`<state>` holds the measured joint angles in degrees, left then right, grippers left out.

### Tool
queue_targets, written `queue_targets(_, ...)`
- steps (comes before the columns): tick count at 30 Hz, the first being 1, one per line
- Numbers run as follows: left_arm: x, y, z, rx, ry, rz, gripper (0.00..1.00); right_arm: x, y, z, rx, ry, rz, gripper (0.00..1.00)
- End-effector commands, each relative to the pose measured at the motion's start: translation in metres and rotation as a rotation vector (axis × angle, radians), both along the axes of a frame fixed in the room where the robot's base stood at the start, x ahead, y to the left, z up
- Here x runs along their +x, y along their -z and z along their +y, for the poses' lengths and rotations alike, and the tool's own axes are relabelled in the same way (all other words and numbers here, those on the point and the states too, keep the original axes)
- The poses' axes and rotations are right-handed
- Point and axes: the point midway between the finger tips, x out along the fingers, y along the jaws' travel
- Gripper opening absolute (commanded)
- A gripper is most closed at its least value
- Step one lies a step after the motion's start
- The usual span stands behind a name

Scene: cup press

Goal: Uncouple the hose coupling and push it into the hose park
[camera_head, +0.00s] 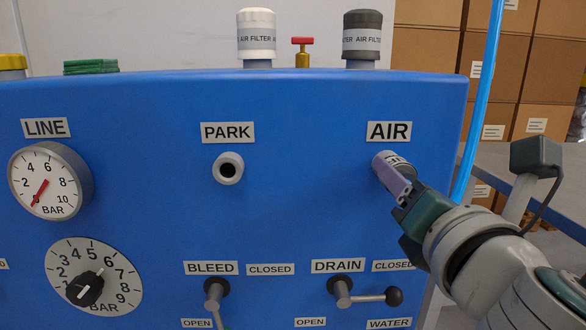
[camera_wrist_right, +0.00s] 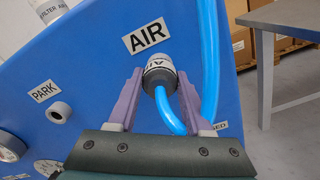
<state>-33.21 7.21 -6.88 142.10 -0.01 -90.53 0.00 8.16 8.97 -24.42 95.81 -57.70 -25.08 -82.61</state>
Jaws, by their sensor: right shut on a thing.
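The hose coupling (camera_head: 392,160), a grey collar with a white lettered band, sits on the blue panel under the AIR label (camera_head: 389,131). In the right wrist view the coupling (camera_wrist_right: 159,74) has the blue hose (camera_wrist_right: 168,112) coming from its near end. My right gripper (camera_head: 402,183) is shut on the coupling, with one purple finger on each side of it in the right wrist view (camera_wrist_right: 160,82). The hose park (camera_head: 228,168) is an empty grey round socket under the PARK label (camera_head: 228,132), left of the coupling. My left gripper is not in view.
The BLEED lever (camera_head: 214,295) hangs down; the DRAIN lever (camera_head: 370,298) points right, below the coupling. The LINE gauge (camera_head: 46,181) needle points lower left. The blue panel between park and coupling is clear. A grey table (camera_wrist_right: 285,22) stands at right.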

Motion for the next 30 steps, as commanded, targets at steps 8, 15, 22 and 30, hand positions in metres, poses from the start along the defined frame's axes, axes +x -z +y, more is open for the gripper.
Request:
queue_targets(8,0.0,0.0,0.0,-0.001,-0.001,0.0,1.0,0.0,0.0,0.0,0.0,0.0,0.0,0.0)
queue_targets(15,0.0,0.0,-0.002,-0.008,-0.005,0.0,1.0,0.0,-0.001,0.0,-0.002,-0.001,-0.003,0.0)
queue_targets(22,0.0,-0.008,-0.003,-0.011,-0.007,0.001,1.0,0.0,-0.003,0.0,-0.107,0.0,-0.005,0.0)
queue_targets(30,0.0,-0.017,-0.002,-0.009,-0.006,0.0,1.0,0.0,-0.003,0.0,-0.275,-0.001,-0.011,0.0)
